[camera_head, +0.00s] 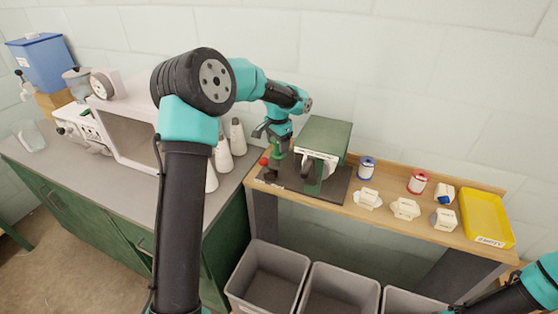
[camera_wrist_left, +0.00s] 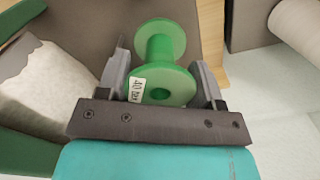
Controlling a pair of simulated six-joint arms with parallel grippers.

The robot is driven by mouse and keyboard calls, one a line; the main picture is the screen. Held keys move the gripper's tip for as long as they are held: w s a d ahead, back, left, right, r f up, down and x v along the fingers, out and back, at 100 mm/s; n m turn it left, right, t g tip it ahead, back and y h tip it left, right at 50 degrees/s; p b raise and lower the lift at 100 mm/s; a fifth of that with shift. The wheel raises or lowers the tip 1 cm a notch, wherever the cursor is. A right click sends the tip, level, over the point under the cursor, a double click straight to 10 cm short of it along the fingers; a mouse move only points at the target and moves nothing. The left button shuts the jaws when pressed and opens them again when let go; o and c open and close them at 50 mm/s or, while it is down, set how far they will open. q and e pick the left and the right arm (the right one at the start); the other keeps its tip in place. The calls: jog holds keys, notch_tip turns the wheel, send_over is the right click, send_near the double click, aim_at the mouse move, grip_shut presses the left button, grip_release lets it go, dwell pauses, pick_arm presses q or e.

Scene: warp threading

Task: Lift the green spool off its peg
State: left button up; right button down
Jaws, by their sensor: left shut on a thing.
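The green spool (camera_wrist_left: 160,65) has two round flanges, a small "40 tex" label and a dark centre hole in its near flange. My left gripper (camera_wrist_left: 158,75) is shut on it, one finger on each side, in the left wrist view. In the head view the left gripper (camera_head: 276,155) is over the left end of the wooden shelf, with a little of the green spool (camera_head: 279,147) showing. The peg is hidden, and I cannot tell whether the spool is still around it. My right arm shows at the lower right, its gripper out of frame.
A green machine (camera_head: 326,138) on a dark base stands just right of the left gripper, with a red knob (camera_head: 264,161) close by on the left. Grey bins (camera_head: 268,270) stand below.

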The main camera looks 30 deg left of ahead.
pick_arm(q)
jog(key=shift+r, duration=1.15)
